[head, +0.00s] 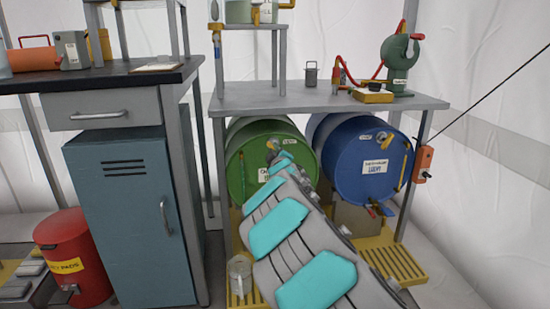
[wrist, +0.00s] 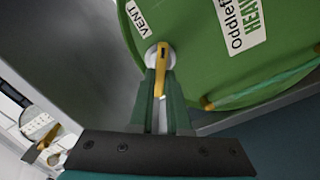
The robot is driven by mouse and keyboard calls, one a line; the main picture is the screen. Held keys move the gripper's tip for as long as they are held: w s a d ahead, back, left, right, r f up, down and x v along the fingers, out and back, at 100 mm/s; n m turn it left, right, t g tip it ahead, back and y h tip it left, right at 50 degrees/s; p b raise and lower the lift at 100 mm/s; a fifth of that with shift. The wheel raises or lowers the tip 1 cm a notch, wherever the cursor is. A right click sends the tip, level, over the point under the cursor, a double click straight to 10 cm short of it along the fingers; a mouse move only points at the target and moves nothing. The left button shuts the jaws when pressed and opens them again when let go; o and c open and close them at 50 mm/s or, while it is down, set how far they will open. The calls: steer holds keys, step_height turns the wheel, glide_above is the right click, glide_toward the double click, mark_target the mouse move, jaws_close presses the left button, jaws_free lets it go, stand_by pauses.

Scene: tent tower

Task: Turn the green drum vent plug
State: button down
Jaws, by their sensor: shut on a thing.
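The green drum (head: 244,150) lies on its side under the grey bench, with its round end facing me. It also fills the top of the wrist view (wrist: 200,75). The vent plug (wrist: 162,55) is a yellow lever on a pale round base near the drum's rim, beside a white "VENT" label (wrist: 140,18). The lever points down in the wrist view, slightly tilted. My gripper (wrist: 160,80) is shut on the lever, one dark green finger on each side. In the head view my arm reaches to the drum face and hides part of it.
A blue drum (head: 350,165) lies close to the right. The bench (head: 300,98) passes above both drums. A clear jug (head: 239,275) stands on the yellow grating below. A blue cabinet (head: 130,215) stands left, with a red bin (head: 75,255) beside it.

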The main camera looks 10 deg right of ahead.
steer(key=shift+a+f+n+b, duration=0.1)
steer(key=shift+n+b, duration=0.45)
steer(key=shift+n, duration=0.25)
steer(key=c, duration=0.9)
jaws_free()
steer(key=shift+s, duration=0.1)
steer(key=shift+s+p, duration=0.4)
steer(key=shift+s, duration=3.4)
